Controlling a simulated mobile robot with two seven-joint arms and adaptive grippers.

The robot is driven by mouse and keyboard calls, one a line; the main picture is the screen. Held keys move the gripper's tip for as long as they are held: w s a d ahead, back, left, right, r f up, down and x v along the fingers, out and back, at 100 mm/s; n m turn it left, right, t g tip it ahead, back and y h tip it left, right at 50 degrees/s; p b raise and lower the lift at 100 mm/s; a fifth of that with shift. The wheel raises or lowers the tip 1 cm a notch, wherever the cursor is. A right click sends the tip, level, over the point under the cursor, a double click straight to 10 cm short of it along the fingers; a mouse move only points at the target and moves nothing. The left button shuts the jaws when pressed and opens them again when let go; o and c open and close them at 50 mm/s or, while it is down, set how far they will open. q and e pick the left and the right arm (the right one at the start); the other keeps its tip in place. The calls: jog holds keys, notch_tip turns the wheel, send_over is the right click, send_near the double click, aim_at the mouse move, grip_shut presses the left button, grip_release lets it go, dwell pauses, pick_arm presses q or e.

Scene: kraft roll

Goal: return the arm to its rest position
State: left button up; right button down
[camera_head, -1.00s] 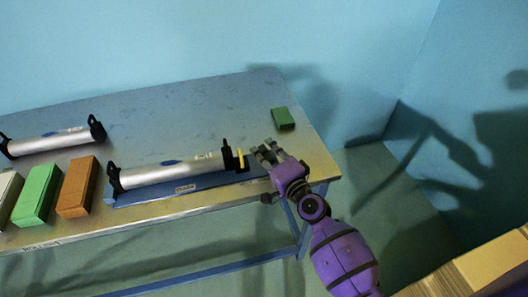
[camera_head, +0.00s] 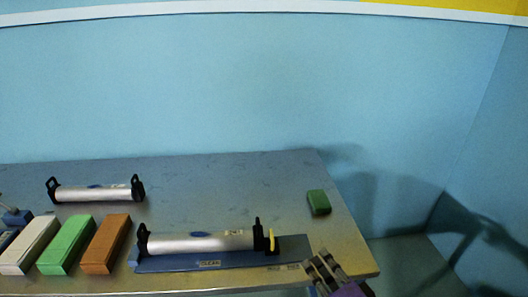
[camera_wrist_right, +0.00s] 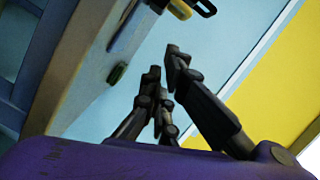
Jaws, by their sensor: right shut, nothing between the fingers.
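My right gripper (camera_head: 325,268) shows at the bottom of the head view, by the table's front right corner. Its fingers are shut and empty. In the right wrist view its dark fingers (camera_wrist_right: 167,68) point up the picture. My right arm is mostly cut off by the bottom edge of the head view. My left gripper is not in view.
On the table (camera_head: 250,185) a silver roller (camera_head: 200,243) lies on a blue base just left of the gripper. A green block (camera_head: 318,203) sits behind it. Another roller (camera_head: 95,193) and white, light green and orange blocks (camera_head: 105,245) are further left.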

pick_arm(q)
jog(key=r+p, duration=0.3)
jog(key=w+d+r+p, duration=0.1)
jog(key=p, duration=0.1)
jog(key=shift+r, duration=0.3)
pick_arm(e)
jog(key=s+d+f+n+g+h, duration=0.1)
jog(key=s+f, duration=0.4)
jog(key=s, duration=0.5)
jog(key=s+d+f+n+g+h, duration=0.1)
jog(key=s+f+n+g, duration=0.3)
jog(key=s, duration=0.7)
jog(key=s+f+n+g+h, duration=0.2)
jog(key=s+f+n, duration=0.3)
jog(key=s+f, duration=0.3)
jog(key=s, duration=0.2)
jog(key=shift+s+d+g+h, duration=0.3)
jog(key=shift+s+d, duration=0.1)
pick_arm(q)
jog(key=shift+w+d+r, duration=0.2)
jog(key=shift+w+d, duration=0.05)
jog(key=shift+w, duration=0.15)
pick_arm(e)
jog(key=shift+f, duration=0.1)
